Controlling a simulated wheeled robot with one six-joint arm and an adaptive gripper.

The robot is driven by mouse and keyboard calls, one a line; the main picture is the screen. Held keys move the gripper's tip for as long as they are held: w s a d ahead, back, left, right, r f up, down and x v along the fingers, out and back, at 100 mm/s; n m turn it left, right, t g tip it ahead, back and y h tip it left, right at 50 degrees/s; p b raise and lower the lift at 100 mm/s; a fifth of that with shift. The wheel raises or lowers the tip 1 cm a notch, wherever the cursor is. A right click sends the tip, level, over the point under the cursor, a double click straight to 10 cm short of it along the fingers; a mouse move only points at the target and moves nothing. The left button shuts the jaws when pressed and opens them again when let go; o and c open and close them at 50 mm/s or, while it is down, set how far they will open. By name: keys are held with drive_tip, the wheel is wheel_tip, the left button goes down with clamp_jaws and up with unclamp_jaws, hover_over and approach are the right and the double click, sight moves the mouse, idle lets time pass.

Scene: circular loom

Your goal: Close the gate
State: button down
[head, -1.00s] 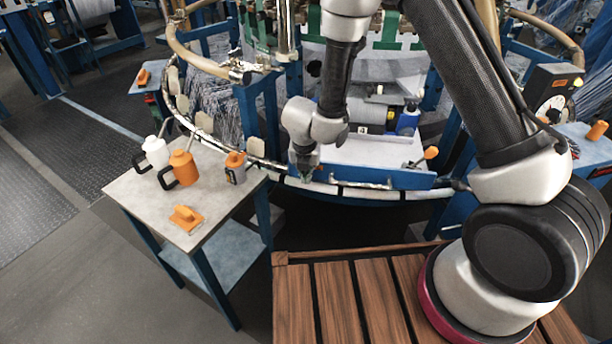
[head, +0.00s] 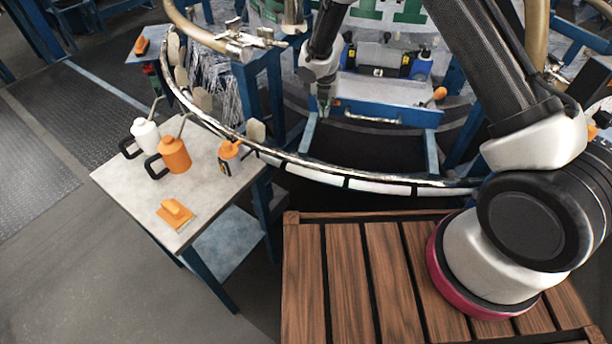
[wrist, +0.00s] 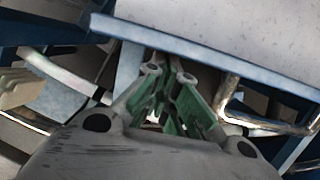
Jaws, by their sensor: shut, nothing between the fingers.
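The gate appears to be the wide panel with a pale flat top (head: 385,88) and a blue front face (head: 400,113). It stands behind the curved loom ring, between two blue rails. A metal bar handle (head: 370,120) runs along its front. My gripper (head: 324,110) is shut and empty, at the left end of the blue face. In the wrist view the green fingers (wrist: 163,75) are together, close to the panel's edge (wrist: 225,55). The metal handle (wrist: 245,112) is right of them. I cannot tell whether the fingers touch the panel.
The loom ring (head: 360,184) curves across in front. A blue rail (head: 309,132) and another rail (head: 432,152) flank a dark open gap. A side table (head: 130,195) at left holds orange and white cans and a scraper. Wooden slats (head: 350,275) lie in front.

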drive_tip(key=w+d, duration=0.1)
drive_tip(key=w, duration=0.2)
drive_tip(key=w+d, duration=0.1)
drive_tip(key=w, duration=0.7)
drive_tip(key=shift+w+d, duration=0.15)
drive_tip(key=shift+d, duration=0.25)
drive_tip(key=shift+w+d+r, duration=0.1)
drive_tip(key=shift+w, duration=0.4)
